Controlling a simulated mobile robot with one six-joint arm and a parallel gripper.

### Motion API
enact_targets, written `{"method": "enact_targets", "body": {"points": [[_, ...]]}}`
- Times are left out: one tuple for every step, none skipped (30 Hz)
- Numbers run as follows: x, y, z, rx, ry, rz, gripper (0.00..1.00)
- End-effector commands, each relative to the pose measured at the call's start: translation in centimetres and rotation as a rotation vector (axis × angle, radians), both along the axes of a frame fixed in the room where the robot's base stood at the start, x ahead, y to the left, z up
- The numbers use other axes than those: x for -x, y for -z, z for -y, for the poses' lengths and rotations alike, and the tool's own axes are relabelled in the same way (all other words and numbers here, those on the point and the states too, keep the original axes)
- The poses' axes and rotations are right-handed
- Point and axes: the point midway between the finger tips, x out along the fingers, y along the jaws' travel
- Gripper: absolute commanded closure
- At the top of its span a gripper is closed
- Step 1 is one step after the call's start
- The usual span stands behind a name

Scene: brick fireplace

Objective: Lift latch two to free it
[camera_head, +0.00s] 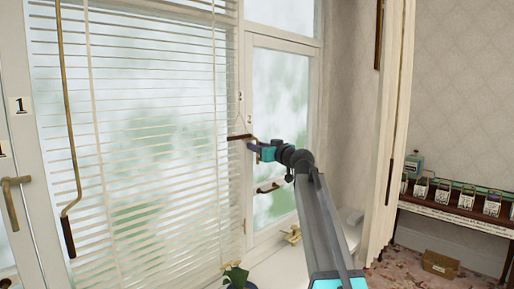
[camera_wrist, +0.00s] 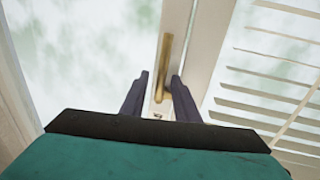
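A brass latch handle (camera_wrist: 163,68) stands upright on the white window frame in the wrist view. My gripper (camera_wrist: 160,82) is open, its two dark fingers on either side of the handle's lower part in the picture. I cannot tell whether they touch it or how far they reach past it. In the head view my gripper (camera_head: 252,147) is at the frame between the blind-covered window and the narrow right window. Another brass latch handle (camera_head: 13,203) is at the far left, below a label 1.
White slatted blinds (camera_head: 150,120) hang just left of my gripper. A brass rod with a brown grip (camera_head: 68,235) hangs before them. A plant (camera_head: 236,277) and a yellowish object (camera_head: 291,235) are on the sill below. A shelf with small boxes (camera_head: 455,195) stands right.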

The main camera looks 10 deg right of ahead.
Motion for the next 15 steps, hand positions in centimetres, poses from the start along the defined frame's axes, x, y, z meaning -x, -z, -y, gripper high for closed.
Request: {"method": "enact_targets", "body": {"points": [[0.01,0.0,-0.02,0.0,0.0,0.0,0.72],[0.01,-0.01,-0.03,0.0,0.0,0.0,0.77],[0.02,-0.01,-0.04,0.0,-0.001,0.0,0.83],[0.02,-0.01,-0.04,0.0,-0.001,0.0,0.89],[0.02,-0.02,-0.04,0.0,-0.001,0.0,0.94],[0.02,-0.02,-0.05,0.0,-0.001,0.0,1.0],[0.02,-0.02,-0.05,0.0,-0.001,0.0,1.0],[0.02,-0.02,-0.05,0.0,-0.001,0.0,1.0],[0.02,-0.02,-0.05,0.0,-0.001,0.0,1.0],[0.02,-0.02,-0.07,0.0,-0.001,0.0,1.0],[0.02,-0.02,-0.07,0.0,-0.001,0.0,1.0],[0.02,-0.03,-0.08,0.0,-0.001,0.0,1.0],[0.03,-0.02,-0.09,0.0,-0.001,0.0,1.0],[0.02,-0.02,-0.1,0.0,-0.001,0.0,1.0],[0.03,-0.01,-0.13,0.001,-0.002,0.0,1.0]]}}
